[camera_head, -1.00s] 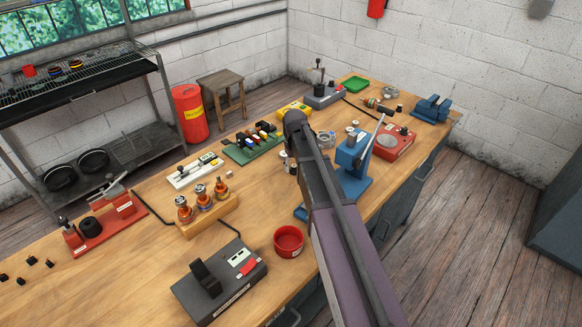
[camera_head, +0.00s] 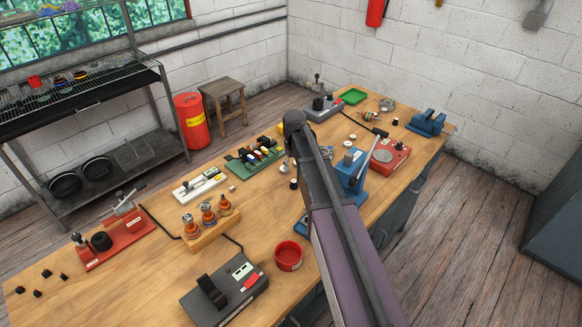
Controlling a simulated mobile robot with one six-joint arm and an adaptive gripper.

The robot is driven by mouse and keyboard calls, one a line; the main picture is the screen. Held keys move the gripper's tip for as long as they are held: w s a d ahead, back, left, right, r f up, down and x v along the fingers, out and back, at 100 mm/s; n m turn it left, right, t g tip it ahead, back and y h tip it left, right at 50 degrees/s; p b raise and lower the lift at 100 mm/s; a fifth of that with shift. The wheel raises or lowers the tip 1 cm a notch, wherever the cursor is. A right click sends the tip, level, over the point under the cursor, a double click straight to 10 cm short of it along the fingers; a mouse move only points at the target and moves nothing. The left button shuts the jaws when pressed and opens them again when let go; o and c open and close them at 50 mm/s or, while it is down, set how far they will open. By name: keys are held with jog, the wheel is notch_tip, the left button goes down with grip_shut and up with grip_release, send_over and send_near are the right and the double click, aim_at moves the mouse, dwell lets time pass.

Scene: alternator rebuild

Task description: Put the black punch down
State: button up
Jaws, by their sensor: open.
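My arm (camera_head: 345,235) reaches up from the lower right over the workbench, and its dark joint (camera_head: 294,122) is near the middle of the picture. My gripper is hidden behind the arm. I cannot make out the black punch for certain. A small dark piece (camera_head: 293,184) shows just left of the arm, below a small silvery part (camera_head: 284,167). I cannot tell whether this dark piece is the punch, or whether it touches the bench. The wooden workbench (camera_head: 150,270) runs from the lower left to the upper right.
A blue press (camera_head: 350,170) stands beside my arm. A red cup (camera_head: 288,256), a grey device (camera_head: 222,295) and a wooden block with copper-coloured parts (camera_head: 209,232) stand nearer. Bare wood shows between the block and my arm.

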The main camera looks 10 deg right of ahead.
aim_at(294, 182)
jog(key=shift+r+p, duration=1.85)
jog(key=shift+r, duration=0.35)
jog(key=s+a+m, duration=0.1)
jog(key=s+m, duration=0.1)
jog(key=s, duration=2)
